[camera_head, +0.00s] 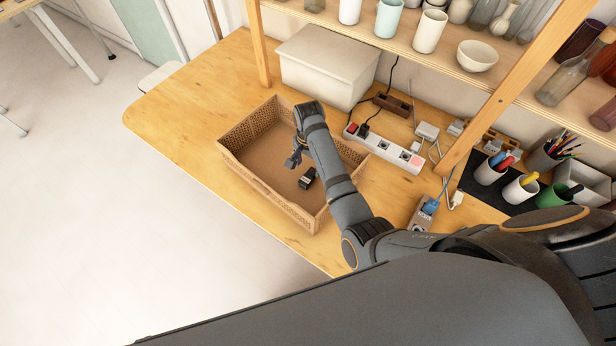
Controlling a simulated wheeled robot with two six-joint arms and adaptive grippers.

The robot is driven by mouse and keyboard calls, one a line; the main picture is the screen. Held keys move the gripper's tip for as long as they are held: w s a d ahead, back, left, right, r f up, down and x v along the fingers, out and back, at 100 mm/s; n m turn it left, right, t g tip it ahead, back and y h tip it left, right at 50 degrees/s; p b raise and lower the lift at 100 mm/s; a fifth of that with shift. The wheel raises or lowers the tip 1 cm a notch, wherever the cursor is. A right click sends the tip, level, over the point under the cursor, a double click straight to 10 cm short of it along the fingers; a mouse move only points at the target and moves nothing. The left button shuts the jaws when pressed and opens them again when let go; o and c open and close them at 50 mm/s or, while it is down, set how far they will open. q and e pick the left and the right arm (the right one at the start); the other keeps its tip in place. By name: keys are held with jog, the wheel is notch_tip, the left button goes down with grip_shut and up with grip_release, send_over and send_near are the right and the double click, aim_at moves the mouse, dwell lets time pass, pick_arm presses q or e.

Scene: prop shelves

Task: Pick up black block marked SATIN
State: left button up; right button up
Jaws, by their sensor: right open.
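A small black block (307,178) lies on the floor of a brown woven basket (263,190) on the wooden table. A light patch shows on the block, but its marking is too small to read. My right arm reaches in from the lower right over the basket. My right gripper (292,161) is inside the basket's outline, to the upper left of the block and apart from it. It is open and empty; part of it is hidden behind my wrist. My left gripper is not in view.
A lidded white box (325,68) stands behind the basket. A white power strip (384,150) with plugs lies to its right. Pen cups (521,188) stand farther right. A wooden shelf (440,55) with cups and a bowl (477,55) overhangs the back. The table's left part is clear.

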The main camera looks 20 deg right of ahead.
aim_at(308, 177)
jog(key=shift+s+a+f+p, duration=0.15)
jog(key=shift+s+f+p, duration=0.15)
jog(key=shift+f, duration=0.3)
jog(key=shift+s+a+f+p, duration=0.1)
jog(key=shift+s+f+p, duration=0.15)
jog(key=shift+f, duration=0.35)
notch_tip(308, 177, down, 2)
jog(key=shift+w+f, duration=0.15)
jog(key=shift+f, duration=0.05)
jog(key=c, duration=1.3)
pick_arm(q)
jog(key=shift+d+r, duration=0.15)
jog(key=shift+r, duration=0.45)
pick_arm(e)
jog(key=shift+o, duration=0.2)
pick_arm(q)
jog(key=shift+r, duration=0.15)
pick_arm(e)
jog(key=shift+r, duration=0.2)
